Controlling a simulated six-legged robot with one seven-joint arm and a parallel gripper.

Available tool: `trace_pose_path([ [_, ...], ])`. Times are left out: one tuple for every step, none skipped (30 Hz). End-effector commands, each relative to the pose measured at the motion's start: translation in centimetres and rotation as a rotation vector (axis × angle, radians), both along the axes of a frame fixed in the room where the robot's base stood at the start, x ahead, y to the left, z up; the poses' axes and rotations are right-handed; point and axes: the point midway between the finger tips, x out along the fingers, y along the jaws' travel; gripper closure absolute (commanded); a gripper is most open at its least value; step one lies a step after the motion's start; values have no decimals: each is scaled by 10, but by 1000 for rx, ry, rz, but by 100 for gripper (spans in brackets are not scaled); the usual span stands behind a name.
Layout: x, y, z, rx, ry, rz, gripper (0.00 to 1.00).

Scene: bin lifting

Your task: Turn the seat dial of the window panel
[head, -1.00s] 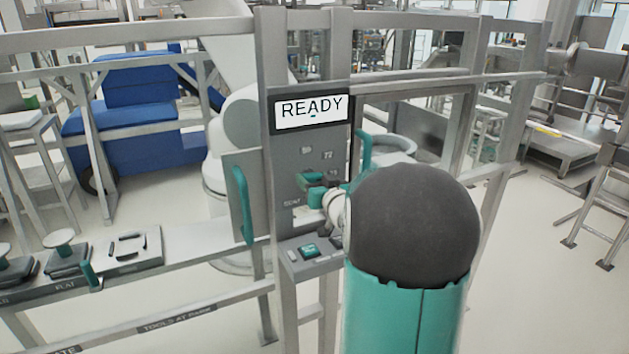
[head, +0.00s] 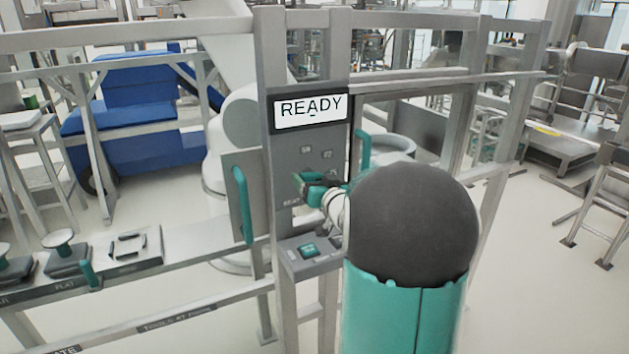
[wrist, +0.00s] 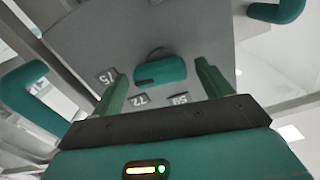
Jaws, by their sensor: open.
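The window panel (head: 284,160) is a grey upright plate on a post, with a lit READY display (head: 311,108) at its top. A small SEAT label shows beside my gripper (head: 307,186), which is close in front of the panel. In the wrist view, the teal seat dial (wrist: 160,72) has a bar-shaped knob on a round dark base, with small number labels around it. My gripper's two green fingers (wrist: 161,78) stand apart, one on each side of the dial, with gaps between. In the head view the dial is mostly hidden by my gripper.
A teal handle (head: 242,205) stands on a plate left of the panel, and another (head: 364,150) on its right. A ledge with a teal button (head: 309,251) lies below. Stamp-like tools (head: 66,257) sit on the rail at left.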

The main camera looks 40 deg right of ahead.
Motion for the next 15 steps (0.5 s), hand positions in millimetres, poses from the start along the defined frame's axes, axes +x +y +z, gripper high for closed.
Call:
trace_pose_path([
  [-1, 0, 0, 0, 0, 0, 22],
  [-2, 0, 0, -1, 0, 0, 22],
  [-4, 1, 0, -1, 0, 0, 22],
  [-6, 2, 0, -1, 0, 0, 22],
  [-9, 3, 1, -2, 1, 0, 22],
  [-14, 4, 1, -2, 1, -1, 22],
  [-19, 6, 1, -2, 1, -1, 22],
  [-24, 7, 1, -2, 0, -1, 22],
  [-32, 9, 1, -1, 0, -1, 22],
  [-38, 11, 1, -2, 0, -2, 22],
  [-45, 13, 1, -2, 0, -2, 22],
  [-53, 16, 1, -1, 0, -1, 22],
  [-60, 18, 1, -1, -1, -1, 22],
  [-66, 19, 1, -1, 0, -2, 22],
  [-75, 22, 1, -2, 0, -2, 22],
])
